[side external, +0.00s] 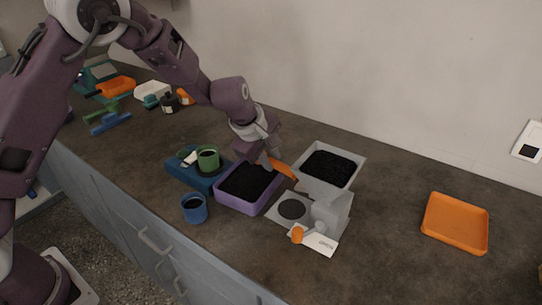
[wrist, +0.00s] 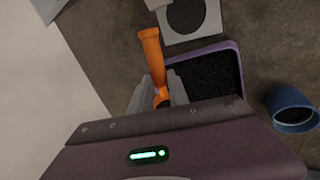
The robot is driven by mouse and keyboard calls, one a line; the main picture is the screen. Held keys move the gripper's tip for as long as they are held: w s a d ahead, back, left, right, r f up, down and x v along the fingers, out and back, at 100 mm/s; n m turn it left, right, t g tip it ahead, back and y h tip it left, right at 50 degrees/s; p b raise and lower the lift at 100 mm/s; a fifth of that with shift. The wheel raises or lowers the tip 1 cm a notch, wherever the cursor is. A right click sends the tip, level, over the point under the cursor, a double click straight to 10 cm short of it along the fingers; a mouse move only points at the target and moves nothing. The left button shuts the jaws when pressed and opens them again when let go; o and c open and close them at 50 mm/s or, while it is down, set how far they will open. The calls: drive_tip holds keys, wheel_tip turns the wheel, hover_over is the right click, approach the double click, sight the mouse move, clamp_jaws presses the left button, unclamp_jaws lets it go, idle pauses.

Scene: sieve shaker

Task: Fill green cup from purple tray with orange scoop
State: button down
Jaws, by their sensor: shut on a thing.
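The orange scoop (side external: 284,170) is in my gripper (side external: 264,160), above the far right part of the purple tray. In the wrist view my gripper (wrist: 160,92) is shut on the scoop (wrist: 151,55), whose orange handle sticks out past the fingers. I cannot see its bowl or any load in it. The purple tray (side external: 217,200) holds dark granules; part of its rim (wrist: 208,49) shows in the wrist view. The green cup (side external: 208,160) stands upright on a blue block, left of the tray. I cannot tell whether it holds anything.
A blue cup (side external: 194,213) stands in front of the tray; it also shows in the wrist view (wrist: 291,100). A light tray (side external: 353,172) of dark granules lies behind. A grey device (side external: 328,213) stands right of the purple tray. An orange tray (side external: 455,226) lies farther right, with clear counter around it.

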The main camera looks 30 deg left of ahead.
drive_tip(key=t, duration=0.3)
drive_tip(key=shift+s+a, duration=0.15)
drive_tip(key=shift+s, duration=0.2)
drive_tip(key=shift+s+t+h, duration=0.15)
drive_tip(key=shift+s+t, duration=0.1)
drive_tip(key=shift+t, duration=0.8)
drive_tip(key=shift+s+t+h, duration=0.15)
drive_tip(key=shift+s+t, duration=0.05)
drive_tip(key=shift+t, duration=0.85)
drive_tip(key=shift+r, duration=0.15)
drive_tip(key=shift+s+t, duration=0.15)
drive_tip(key=shift+t, duration=0.75)
